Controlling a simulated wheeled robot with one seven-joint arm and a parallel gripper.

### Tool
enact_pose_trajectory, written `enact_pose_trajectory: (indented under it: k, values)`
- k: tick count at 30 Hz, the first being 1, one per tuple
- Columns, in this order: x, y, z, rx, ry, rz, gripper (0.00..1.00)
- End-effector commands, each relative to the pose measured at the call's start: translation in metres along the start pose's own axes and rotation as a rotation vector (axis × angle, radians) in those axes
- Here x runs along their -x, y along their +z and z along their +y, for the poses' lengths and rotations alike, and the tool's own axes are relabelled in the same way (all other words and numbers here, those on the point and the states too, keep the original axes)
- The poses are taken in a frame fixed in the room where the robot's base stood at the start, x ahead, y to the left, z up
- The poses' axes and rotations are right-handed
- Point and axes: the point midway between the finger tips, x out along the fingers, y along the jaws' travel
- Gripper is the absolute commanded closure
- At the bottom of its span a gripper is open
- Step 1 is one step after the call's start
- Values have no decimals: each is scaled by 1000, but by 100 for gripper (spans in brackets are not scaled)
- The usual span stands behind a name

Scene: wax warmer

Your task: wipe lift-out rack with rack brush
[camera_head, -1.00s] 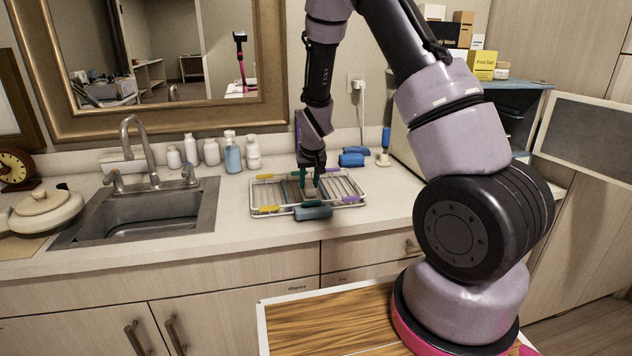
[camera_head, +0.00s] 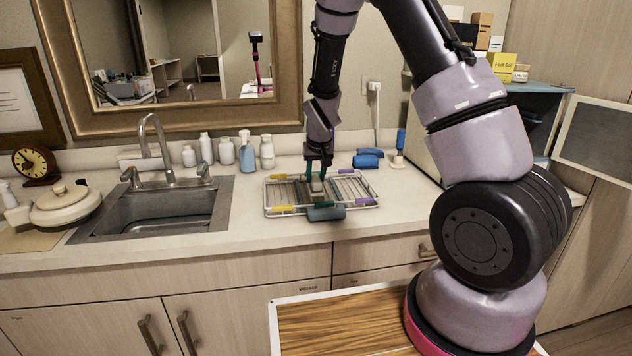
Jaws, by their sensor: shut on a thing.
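The lift-out rack (camera_head: 357,191) is a shallow wire tray with yellow and purple grips on its rim. It lies flat on the counter, right of the sink. A teal-grey roll-shaped piece (camera_head: 326,212) sits at its front edge. My gripper (camera_head: 317,178) points down over the middle of the rack, its teal fingers close to the wires. It is shut on a small greyish piece (camera_head: 317,186), which looks like the rack brush. The brush is small and partly hidden by the fingers; I cannot tell whether it touches the wires.
Several bottles (camera_head: 247,152) stand behind the rack to the left, beside the sink (camera_head: 160,211). Blue items (camera_head: 366,161) and a blue-and-white upright item (camera_head: 399,148) stand behind it to the right. Bare counter (camera_head: 250,232) lies in front.

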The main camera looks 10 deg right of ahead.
Motion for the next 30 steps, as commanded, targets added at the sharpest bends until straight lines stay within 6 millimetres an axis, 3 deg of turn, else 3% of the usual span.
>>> enact_pose_trajectory:
  k: [15,30]
  values:
    - [37,-16,0,1,0,2,100]
    - [41,-17,0,0,0,0,100]
